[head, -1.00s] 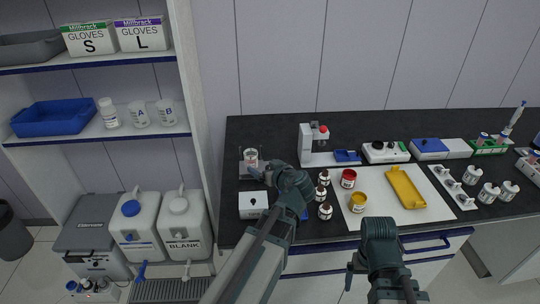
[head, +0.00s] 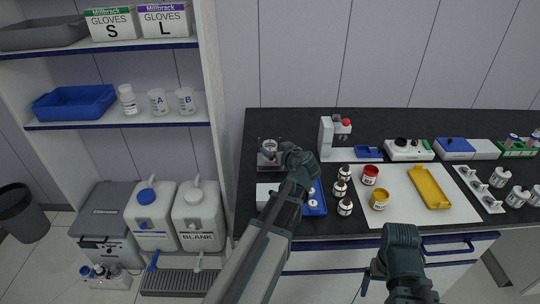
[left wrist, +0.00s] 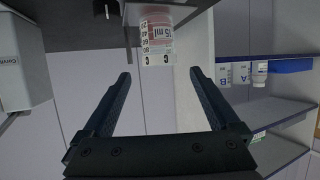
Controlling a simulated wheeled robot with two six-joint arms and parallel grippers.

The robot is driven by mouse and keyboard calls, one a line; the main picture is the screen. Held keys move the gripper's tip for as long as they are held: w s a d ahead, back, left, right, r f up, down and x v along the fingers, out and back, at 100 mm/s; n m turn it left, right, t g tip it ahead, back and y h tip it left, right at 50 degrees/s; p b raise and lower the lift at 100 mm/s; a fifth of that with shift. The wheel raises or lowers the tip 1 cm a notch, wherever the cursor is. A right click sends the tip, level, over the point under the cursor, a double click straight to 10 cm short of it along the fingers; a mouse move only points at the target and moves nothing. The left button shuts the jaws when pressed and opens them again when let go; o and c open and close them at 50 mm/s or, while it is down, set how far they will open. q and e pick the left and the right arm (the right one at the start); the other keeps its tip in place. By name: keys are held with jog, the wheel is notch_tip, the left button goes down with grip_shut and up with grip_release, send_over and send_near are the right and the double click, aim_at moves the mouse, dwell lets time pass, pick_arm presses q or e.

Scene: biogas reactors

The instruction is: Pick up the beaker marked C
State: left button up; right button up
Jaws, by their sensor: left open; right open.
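The beaker marked C (head: 269,145) stands on a small grey device at the left end of the black bench. My right gripper (head: 370,284) is open and empty in front of the bench.
Beakers A (head: 158,101) and B (head: 186,100) stand on the shelf (head: 110,123) at left. A white box (head: 266,194), a blue tray (head: 317,203) and several brown bottles (head: 343,180) are near my left arm. A white device (head: 333,138) stands to the right.

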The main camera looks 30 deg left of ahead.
aim_at(268, 143)
pick_arm(q)
jog(key=shift+a, duration=0.1)
jog(key=b+x, duration=0.2)
jog(key=x, duration=0.2)
jog(key=shift+w+f, duration=0.2)
jog(key=shift+w+a+f, duration=0.1)
jog(key=shift+w+a, duration=0.1)
jog(key=shift+a, duration=0.15)
jog(key=shift+c, duration=0.4)
grip_shut()
